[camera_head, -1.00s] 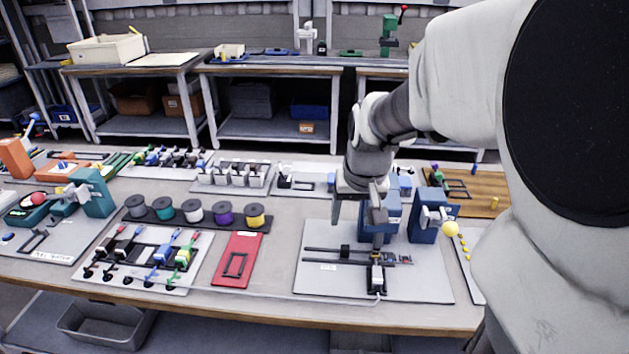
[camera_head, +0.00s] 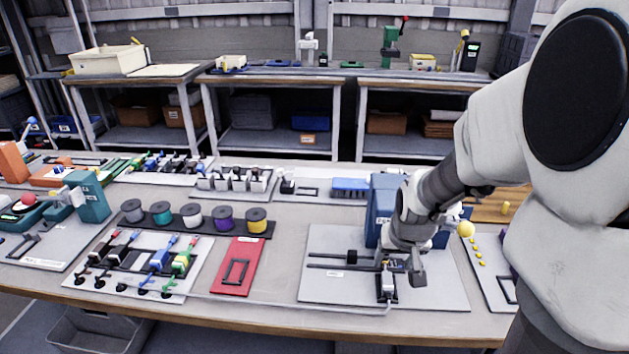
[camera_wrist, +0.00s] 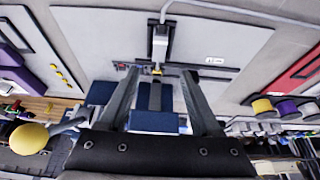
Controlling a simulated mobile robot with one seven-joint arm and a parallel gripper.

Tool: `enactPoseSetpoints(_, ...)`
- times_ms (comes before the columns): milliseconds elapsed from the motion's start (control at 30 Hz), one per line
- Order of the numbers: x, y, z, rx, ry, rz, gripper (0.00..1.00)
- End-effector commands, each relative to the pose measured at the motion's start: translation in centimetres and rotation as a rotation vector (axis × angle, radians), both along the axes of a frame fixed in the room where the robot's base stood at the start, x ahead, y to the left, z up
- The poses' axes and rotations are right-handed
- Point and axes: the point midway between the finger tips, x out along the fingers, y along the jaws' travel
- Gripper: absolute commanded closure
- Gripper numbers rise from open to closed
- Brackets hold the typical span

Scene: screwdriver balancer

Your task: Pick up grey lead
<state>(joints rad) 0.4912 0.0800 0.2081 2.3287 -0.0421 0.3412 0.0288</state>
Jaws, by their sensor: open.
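A thin grey lead (camera_head: 290,303) runs along the front of the bench to a small black-and-white block (camera_head: 387,287) at the front of the grey board (camera_head: 440,290). In the wrist view the lead (camera_wrist: 240,13) crosses the top, and the block (camera_wrist: 160,42) stands beyond my fingertips. My gripper (camera_head: 401,270) is low over the board, just behind and right of the block. In the wrist view my gripper (camera_wrist: 160,78) is open with nothing held between its fingers. Its fingers are apart from the lead.
Blue housings (camera_head: 381,207) stand close behind my gripper, partly hidden by my arm. Dark rails (camera_head: 330,267) cross the board to the left. A yellow ball (camera_head: 466,229) is at the right. A red plate (camera_head: 238,266) and several spools (camera_head: 193,216) are farther left.

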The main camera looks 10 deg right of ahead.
Motion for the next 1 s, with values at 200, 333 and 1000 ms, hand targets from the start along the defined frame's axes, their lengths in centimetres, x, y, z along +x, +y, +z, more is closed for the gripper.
enactPoseSetpoints(200, 1.1, -0.3, -3.1, 0.001, 0.002, -0.001, 0.35)
enactPoseSetpoints(333, 1.3, -0.4, -3.6, 0.001, 0.001, -0.002, 0.35)
enactPoseSetpoints(1000, 2.8, -1.0, -8.3, 0.001, 0.001, -0.001, 0.37)
